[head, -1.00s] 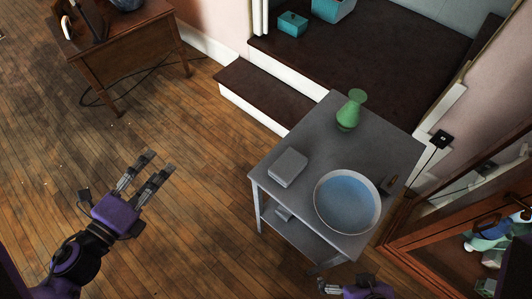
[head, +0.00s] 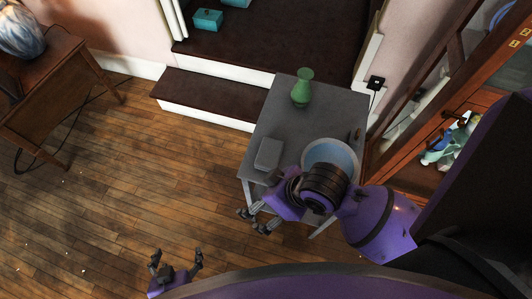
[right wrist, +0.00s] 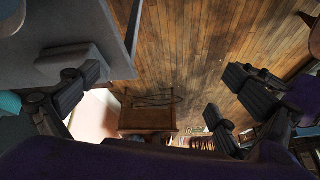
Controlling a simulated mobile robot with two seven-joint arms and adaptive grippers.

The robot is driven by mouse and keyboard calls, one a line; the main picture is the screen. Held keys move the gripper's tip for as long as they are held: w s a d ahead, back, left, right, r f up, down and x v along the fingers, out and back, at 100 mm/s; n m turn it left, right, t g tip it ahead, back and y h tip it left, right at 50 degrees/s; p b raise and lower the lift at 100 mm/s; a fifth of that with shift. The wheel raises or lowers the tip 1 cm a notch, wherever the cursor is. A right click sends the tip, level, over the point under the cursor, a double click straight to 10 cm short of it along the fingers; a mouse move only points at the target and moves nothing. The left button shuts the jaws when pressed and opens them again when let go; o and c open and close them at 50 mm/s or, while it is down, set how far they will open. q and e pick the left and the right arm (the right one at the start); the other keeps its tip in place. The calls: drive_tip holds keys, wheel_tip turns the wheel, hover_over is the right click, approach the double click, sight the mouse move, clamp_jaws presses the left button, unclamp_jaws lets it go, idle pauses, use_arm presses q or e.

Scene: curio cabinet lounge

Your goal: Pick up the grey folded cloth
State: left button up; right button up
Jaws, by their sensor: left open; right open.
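The grey folded cloth (head: 269,153) is a small flat grey block lying on the grey side table (head: 290,115), near its left edge. It also shows in the right wrist view (right wrist: 72,58), at the upper left beside one finger. My right gripper (head: 252,219) is open and empty, beyond the table's near left corner and on the near side of the cloth. I cannot tell whether a finger touches the cloth. My left gripper (head: 176,262) is open and empty over the floor, well away from the table.
A blue and white bowl (head: 340,152) stands on the table, partly hidden by my right arm. A green vase (head: 302,88) stands at the far end. A glass cabinet (head: 455,130) is at the right, dark steps (head: 215,93) behind.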

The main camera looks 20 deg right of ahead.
drive_tip(key=w+a+n+g+y, duration=0.1)
drive_tip(key=w+n, duration=0.3)
drive_tip(key=w, duration=0.1)
drive_tip(key=h, duration=0.1)
approach(268, 152)
drive_tip(key=shift+d+x, duration=0.2)
drive_tip(key=shift+x, duration=1.05)
drive_tip(key=x, duration=0.7)
drive_tip(key=shift+a+f, duration=0.3)
drive_tip(key=shift+c, duration=0.4)
drive_tip(key=c, duration=1.2)
